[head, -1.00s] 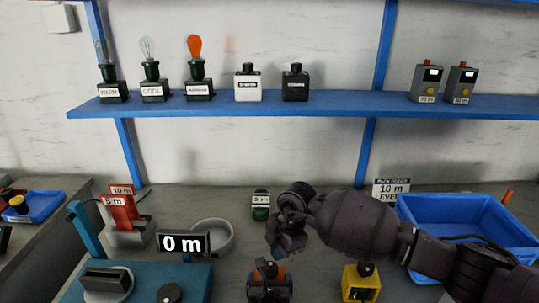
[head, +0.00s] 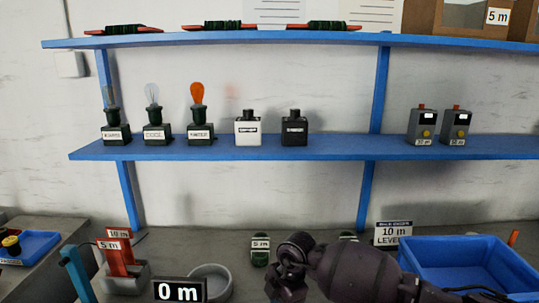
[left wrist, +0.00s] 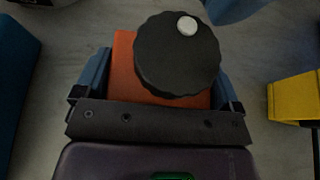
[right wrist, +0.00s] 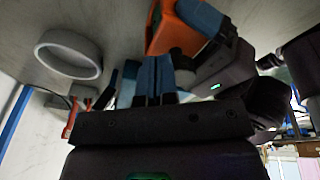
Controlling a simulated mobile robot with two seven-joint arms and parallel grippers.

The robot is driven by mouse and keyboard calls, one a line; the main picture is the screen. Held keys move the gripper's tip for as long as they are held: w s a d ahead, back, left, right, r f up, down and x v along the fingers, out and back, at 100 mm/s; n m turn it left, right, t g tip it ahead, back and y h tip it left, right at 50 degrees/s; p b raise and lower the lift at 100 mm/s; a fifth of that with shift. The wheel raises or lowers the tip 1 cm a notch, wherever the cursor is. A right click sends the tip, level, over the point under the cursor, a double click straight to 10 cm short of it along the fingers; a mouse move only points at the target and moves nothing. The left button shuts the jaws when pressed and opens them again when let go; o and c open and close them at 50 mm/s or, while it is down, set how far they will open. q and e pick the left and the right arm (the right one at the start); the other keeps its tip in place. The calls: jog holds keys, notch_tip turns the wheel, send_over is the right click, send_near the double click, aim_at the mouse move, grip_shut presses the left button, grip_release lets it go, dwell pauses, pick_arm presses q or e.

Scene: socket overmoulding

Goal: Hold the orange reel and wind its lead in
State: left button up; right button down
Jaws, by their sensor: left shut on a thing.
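The orange reel (left wrist: 122,68) sits between the blue fingers of my left gripper (left wrist: 162,80), which is shut on its body. Its round black knob (left wrist: 172,60) has a small white handle (left wrist: 187,25) near the rim, at the top in the left wrist view. The reel also shows in the right wrist view (right wrist: 165,33), with the knob side dark and partly hidden. My right gripper (right wrist: 156,62) has its blue fingers together, close to the reel; contact cannot be told. In the head view my right gripper (head: 285,280) is at bottom centre; the reel is out of that view. I cannot make out the lead.
A yellow block (left wrist: 294,98) stands right of the reel in the left wrist view. A "0 m" display (head: 179,291), a grey ring dish (head: 211,281) and a red stand (head: 118,260) are at lower left. A blue bin (head: 470,262) is at right. Blue shelves (head: 330,147) stand behind.

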jog(key=shift+s+d+f, duration=0.45)
jog(key=shift+s+f, duration=0.2)
jog(key=shift+f, duration=0.05)
jog(key=shift+s+d, duration=0.35)
jog(key=shift+s, duration=0.75)
dwell(0.4)
jog(key=a+v, duration=0.1)
jog(key=v, duration=0.5)
jog(key=shift+d+r, duration=0.2)
jog(key=shift+r, duration=0.15)
